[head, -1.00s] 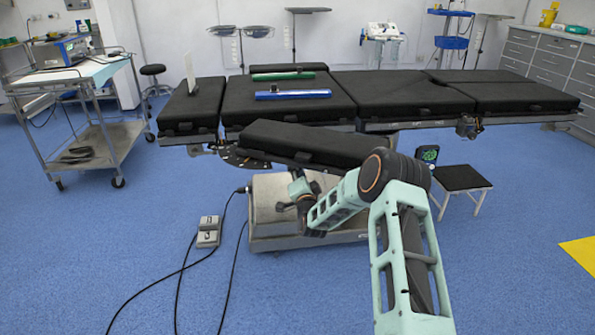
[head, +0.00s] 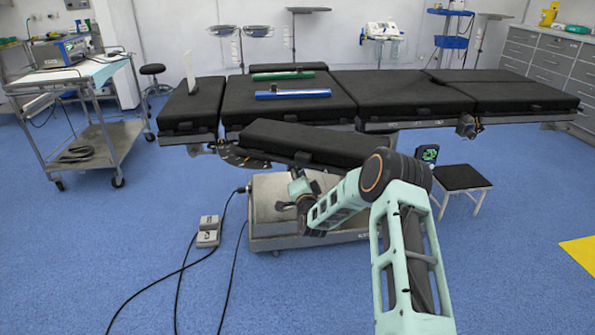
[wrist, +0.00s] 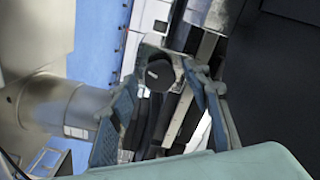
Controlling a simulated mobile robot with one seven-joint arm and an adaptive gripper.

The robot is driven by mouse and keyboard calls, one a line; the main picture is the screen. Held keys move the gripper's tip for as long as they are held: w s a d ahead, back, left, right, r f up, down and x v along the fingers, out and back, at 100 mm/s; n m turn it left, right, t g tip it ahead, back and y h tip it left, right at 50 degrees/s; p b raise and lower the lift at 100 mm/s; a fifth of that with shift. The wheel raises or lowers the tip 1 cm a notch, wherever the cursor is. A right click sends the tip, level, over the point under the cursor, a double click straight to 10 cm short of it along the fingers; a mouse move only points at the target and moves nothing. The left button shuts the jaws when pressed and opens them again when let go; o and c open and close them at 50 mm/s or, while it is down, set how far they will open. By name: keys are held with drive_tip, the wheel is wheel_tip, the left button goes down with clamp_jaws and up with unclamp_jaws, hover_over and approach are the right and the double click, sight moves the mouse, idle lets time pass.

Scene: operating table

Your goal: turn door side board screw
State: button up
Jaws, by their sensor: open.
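A black round screw knob (wrist: 159,74) shows in the wrist view, under the table's side section. My gripper (wrist: 162,92) is open, with one finger left of the knob and one right of it. I cannot tell whether either finger touches the knob. In the head view the black side board (head: 310,143) juts out from the near side of the operating table, tilted down to the right. My gripper (head: 299,190) is below it there, and my arm partly covers it. The knob cannot be made out in the head view.
The operating table (head: 415,95) stretches across above my arm, with its grey base (head: 268,212) beneath. A foot pedal (head: 208,230) with black cables lies on the blue floor at left. A stool (head: 461,180) stands at right.

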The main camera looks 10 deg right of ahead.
drive_tip(key=s, duration=1.2)
